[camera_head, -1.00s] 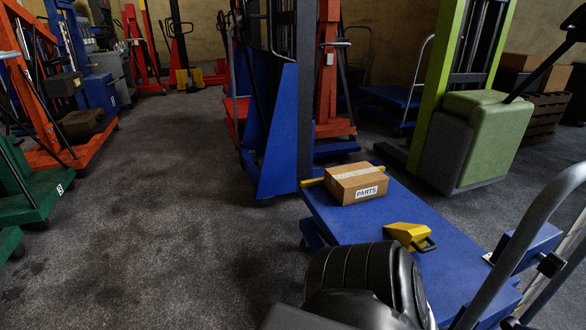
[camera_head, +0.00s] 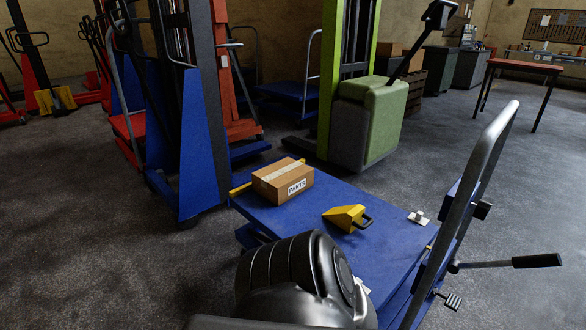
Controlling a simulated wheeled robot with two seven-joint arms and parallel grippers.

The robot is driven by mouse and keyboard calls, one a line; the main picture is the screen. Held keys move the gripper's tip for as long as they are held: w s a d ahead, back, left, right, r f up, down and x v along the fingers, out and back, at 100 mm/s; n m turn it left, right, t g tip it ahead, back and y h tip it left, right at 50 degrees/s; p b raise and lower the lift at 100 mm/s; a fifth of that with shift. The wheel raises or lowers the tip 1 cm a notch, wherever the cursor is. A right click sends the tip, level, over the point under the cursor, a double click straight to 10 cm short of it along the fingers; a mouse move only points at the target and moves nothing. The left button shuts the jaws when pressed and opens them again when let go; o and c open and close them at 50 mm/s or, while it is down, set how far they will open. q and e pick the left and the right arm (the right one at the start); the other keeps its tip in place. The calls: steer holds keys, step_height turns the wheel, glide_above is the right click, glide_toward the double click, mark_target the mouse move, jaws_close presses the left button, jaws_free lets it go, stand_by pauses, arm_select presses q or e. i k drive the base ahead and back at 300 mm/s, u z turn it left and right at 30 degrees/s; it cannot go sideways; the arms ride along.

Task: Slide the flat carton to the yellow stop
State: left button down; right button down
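The flat carton (camera_head: 268,188) is a brown box with pale tape and a "PARTS" label. It lies on the blue platform (camera_head: 300,217) of a trolley, near its far edge. A yellow bar (camera_head: 240,188) runs along that edge, partly hidden behind the carton; I cannot tell whether they touch. A yellow wedge-shaped block (camera_head: 344,216) with a dark handle sits on the platform, nearer and to the right, apart from the carton. Neither of my grippers is in view.
The trolley's grey push handle (camera_head: 470,180) rises at the right. A small white piece (camera_head: 418,217) lies near the platform's right edge. A blue stacker (camera_head: 190,150) and a green one (camera_head: 370,120) stand behind. Open floor lies left.

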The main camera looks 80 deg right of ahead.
mark_target(281, 181)
steer(key=z, duration=2)
steer(key=i, duration=0.8)
